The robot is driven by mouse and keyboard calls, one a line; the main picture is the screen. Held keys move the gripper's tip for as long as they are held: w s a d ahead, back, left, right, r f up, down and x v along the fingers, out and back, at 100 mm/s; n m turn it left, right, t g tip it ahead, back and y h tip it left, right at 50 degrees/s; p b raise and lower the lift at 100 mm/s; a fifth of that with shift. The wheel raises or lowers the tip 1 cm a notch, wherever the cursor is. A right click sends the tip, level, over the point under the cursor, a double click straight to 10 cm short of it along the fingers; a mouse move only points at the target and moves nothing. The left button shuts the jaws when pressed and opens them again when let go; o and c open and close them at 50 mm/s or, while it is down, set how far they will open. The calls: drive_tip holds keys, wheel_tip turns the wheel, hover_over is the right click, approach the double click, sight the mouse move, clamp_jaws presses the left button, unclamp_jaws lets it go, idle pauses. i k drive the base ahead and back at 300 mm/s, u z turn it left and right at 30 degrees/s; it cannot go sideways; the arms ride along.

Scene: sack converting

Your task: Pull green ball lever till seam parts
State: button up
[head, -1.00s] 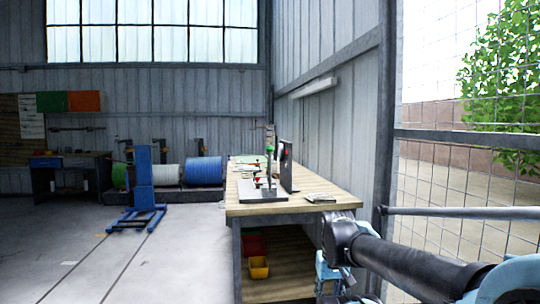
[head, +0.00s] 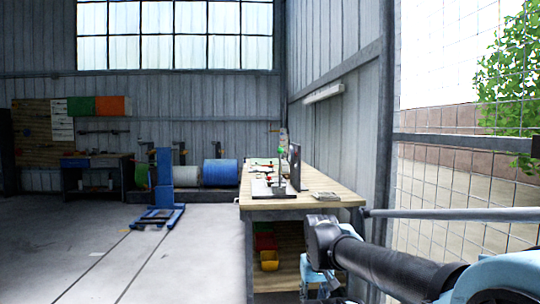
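A tester with a dark upright panel (head: 295,167) and a flat base plate (head: 268,191) stands on the wooden workbench (head: 330,203), ahead and right of centre in the head view. A small green ball (head: 281,152) shows high on the tester, left of the panel. The lever under it and any seam are too small to make out. My black and light-blue arm reaches in from the lower right, well short of the tester. My gripper cannot be made out in this view.
A flat stack (head: 326,196) lies near the bench's right front. A yellow bin (head: 269,260) sits underneath. A blue lifting stand (head: 164,185) is left, before a blue reel (head: 220,173). A mesh fence (head: 450,200) borders the right. The left floor is mostly clear.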

sight(279, 150)
drive_tip(key=i, duration=1)
